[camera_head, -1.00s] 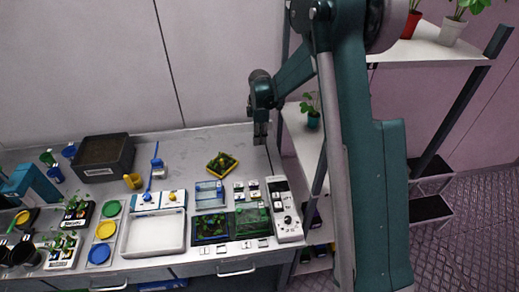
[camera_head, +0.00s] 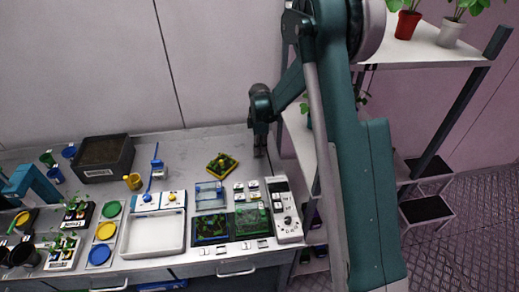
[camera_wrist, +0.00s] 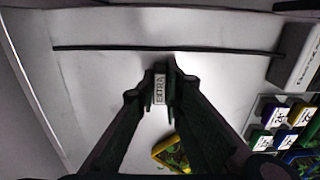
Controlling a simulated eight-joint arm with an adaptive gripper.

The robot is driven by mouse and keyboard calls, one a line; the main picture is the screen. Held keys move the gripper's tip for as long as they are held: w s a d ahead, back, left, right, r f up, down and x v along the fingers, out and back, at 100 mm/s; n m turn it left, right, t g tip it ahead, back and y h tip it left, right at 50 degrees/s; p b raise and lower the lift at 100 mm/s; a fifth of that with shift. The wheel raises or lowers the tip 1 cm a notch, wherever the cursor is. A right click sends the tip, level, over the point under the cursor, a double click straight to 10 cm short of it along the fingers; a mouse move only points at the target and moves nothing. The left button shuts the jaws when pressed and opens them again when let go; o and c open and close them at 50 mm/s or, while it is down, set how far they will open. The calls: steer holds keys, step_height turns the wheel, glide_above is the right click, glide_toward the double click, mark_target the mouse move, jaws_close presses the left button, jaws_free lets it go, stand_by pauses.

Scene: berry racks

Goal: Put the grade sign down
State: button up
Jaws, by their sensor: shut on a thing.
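The grade sign (camera_wrist: 159,90) is a small white plate that reads "EXTRA" in the wrist view. My gripper (camera_wrist: 161,72) is shut on it, with the sign between the two fingertips. In the head view my gripper (camera_head: 260,150) points down at the back right of the bench, beside the shelf rack. The sign cannot be made out there. The bare bench top (camera_wrist: 110,80) lies beneath the sign in the wrist view. I cannot tell whether the sign touches it.
A yellow-rimmed tray with green contents (camera_head: 222,163) lies left of my gripper. Small numbered blocks (camera_wrist: 278,117) and a white device with knobs (camera_head: 285,208) stand nearer the front. The shelf rack (camera_head: 300,135) is close on the right.

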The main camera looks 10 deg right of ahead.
steer(key=shift+f, duration=0.2)
steer(key=shift+f, duration=0.15)
steer(key=o, duration=0.8)
steer(key=shift+c, duration=0.2)
step_height(320, 180, up, 12)
steer(key=shift+r, duration=0.2)
stand_by(0.3)
steer(key=shift+s+r, duration=0.1)
stand_by(0.7)
